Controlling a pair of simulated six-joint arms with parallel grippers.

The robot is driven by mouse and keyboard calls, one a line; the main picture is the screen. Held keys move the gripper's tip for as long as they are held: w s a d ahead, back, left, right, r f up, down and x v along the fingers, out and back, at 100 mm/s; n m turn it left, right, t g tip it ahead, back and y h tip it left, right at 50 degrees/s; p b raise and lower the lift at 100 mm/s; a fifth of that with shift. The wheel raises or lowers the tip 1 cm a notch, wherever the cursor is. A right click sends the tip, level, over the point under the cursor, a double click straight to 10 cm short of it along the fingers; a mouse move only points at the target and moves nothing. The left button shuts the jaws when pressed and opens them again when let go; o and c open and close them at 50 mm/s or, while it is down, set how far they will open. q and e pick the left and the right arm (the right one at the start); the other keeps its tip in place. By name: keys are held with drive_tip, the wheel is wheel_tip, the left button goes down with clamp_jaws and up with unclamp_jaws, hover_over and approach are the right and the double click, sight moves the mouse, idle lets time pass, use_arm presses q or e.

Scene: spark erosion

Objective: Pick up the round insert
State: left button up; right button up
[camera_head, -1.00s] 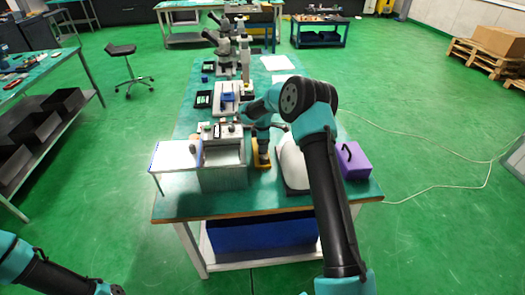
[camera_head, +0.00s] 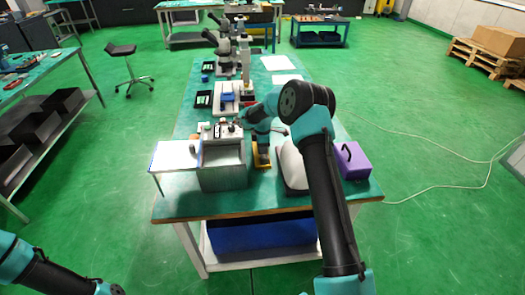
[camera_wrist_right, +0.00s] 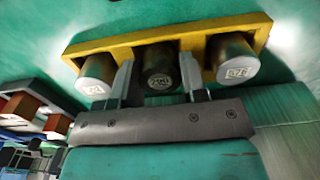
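In the right wrist view, a yellow holder (camera_wrist_right: 195,40) carries three short metal cylinders in a row. The left cylinder (camera_wrist_right: 97,72) and the right cylinder (camera_wrist_right: 233,60) have light, marked end faces. The middle cylinder (camera_wrist_right: 159,66) has a darker marked face. I cannot tell by shape which one is the round insert. My right gripper (camera_wrist_right: 157,88) is open, with one finger on each side of the middle cylinder and visible gaps to it. My left gripper is out of frame.
A grey box-like fixture (camera_head: 222,170) stands just left of the yellow holder, with a white plate (camera_head: 173,156) beyond it. A white rounded object (camera_head: 291,166) and a purple box (camera_head: 354,161) are to the right. Microscopes (camera_head: 224,50) stand farther back on the table.

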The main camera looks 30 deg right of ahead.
drive_tip(key=c, duration=0.6)
wheel_tip(320, 180, up, 10)
drive_tip(key=shift+r, duration=0.1)
idle(0.4)
idle(0.4)
